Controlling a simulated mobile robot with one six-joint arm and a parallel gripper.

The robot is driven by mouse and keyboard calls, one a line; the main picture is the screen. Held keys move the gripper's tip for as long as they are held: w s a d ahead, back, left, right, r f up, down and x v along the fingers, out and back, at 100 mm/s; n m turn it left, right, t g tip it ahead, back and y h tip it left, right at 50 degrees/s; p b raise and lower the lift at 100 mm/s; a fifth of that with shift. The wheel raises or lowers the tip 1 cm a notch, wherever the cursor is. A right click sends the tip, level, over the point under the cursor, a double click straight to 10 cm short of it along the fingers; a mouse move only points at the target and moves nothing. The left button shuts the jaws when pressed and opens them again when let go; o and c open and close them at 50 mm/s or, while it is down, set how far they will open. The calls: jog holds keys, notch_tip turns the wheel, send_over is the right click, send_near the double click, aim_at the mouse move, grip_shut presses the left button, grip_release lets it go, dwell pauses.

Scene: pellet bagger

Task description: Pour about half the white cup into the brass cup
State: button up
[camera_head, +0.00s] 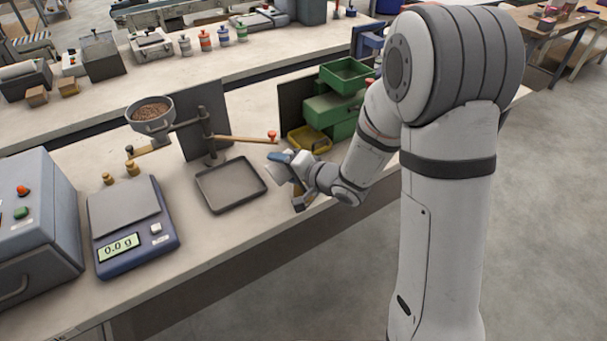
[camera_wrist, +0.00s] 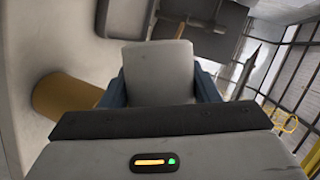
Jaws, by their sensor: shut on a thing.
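My gripper (camera_head: 280,163) is shut on the white cup (camera_head: 272,174), above the bench just right of the grey tray. In the wrist view the white cup (camera_wrist: 158,72) sits between the two blue fingers (camera_wrist: 158,88). The cup appears tilted in the head view; its contents do not show. The brass cup (camera_wrist: 65,97) lies to the left of the white cup in the wrist view, apart from it, partly behind the gripper body. In the head view the brass cup (camera_head: 301,200) is small and mostly hidden below my gripper. I see no pellets falling.
The grey tray (camera_head: 206,200) is empty beside my gripper. A balance arm with a pan of pellets (camera_head: 152,110) stands behind it, its wooden beam near my gripper. A scale (camera_head: 131,259) reading 0.0 g is left.

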jog(key=shift+w+d+r+m+y+p, duration=0.4)
jog(key=shift+m+y+p, duration=0.25)
jog(key=shift+p, duration=0.7)
dwell(1.3)
jog(key=shift+w+d+r+m+y+p, duration=0.1)
jog(key=shift+d+r+m+y+p, duration=0.25)
jog(key=shift+m+p, duration=0.45)
jog(key=shift+w+d+r+m+y+p, duration=0.15)
jog(key=shift+m+y+p, duration=0.3)
jog(key=shift+p, duration=0.5)
dwell(2.7)
jog(key=shift+f+m, duration=0.25)
jog(key=shift+m, duration=0.05)
dwell(0.6)
